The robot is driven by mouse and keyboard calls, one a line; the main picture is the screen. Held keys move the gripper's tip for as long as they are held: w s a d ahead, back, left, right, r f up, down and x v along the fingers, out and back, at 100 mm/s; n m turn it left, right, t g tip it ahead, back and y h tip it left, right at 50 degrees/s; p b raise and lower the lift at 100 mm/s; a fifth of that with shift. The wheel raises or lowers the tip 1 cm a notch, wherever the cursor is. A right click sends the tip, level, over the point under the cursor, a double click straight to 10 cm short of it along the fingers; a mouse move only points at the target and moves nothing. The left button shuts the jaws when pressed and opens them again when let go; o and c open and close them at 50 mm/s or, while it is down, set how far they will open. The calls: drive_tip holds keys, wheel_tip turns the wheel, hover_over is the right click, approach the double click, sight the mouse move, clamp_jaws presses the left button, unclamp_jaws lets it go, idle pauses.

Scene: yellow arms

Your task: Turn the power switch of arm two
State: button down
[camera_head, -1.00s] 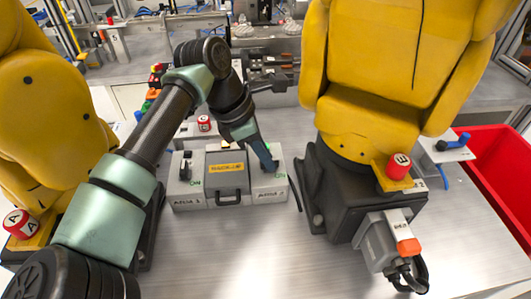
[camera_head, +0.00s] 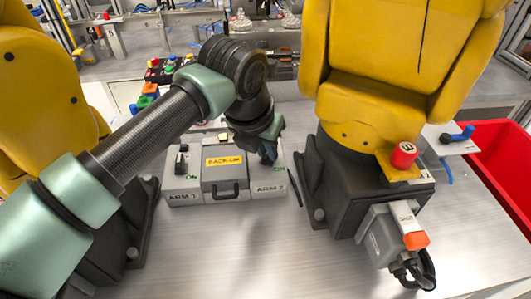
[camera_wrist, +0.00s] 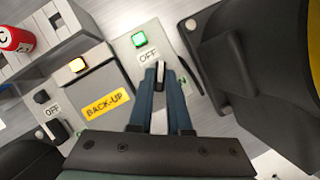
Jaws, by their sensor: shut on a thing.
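The arm two power box (camera_head: 268,186) is the right section of a grey control unit, with an "ARM 2" label partly legible in the head view. Its black switch knob (camera_wrist: 160,73) shows between my fingertips in the wrist view, below the "OFF" marking. A lit green lamp (camera_wrist: 139,39) is above that marking. My gripper (camera_head: 268,156) is over this box, its blue-grey fingers (camera_wrist: 160,78) shut on the knob. The fingers hide much of the knob and the "ON" marking, so its exact angle is hard to tell.
The middle "BACK-UP" box (camera_head: 224,180) has a lit amber lamp (camera_wrist: 77,65). The arm one switch (camera_head: 181,158) stands at left. A yellow arm on a black base (camera_head: 360,190) is close at right, with a red bin (camera_head: 490,165) beyond. The front table (camera_head: 220,255) is clear.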

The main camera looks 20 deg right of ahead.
drive_tip(key=n+b, duration=0.1)
drive_tip(key=n, duration=0.1)
drive_tip(key=n+t+y+b, duration=0.1)
drive_tip(key=n+b, duration=0.1)
drive_tip(key=shift+d+f+b, duration=0.1)
drive_tip(key=shift+f+b, duration=0.1)
drive_tip(key=shift+b, duration=0.1)
drive_tip(key=shift+s+r+n+y+b, duration=0.15)
drive_tip(key=shift+n+y+b, duration=0.45)
drive_tip(key=shift+n+b, duration=0.45)
drive_tip(key=shift+n, duration=0.35)
drive_tip(key=c, duration=0.9)
unclamp_jaws()
drive_tip(key=shift+o, duration=0.2)
drive_tip(key=shift+r, duration=0.1)
drive_tip(key=p+v, duration=0.1)
drive_tip(key=v, duration=1.1)
drive_tip(key=shift+s+r, duration=0.3)
drive_tip(key=shift+r, duration=0.05)
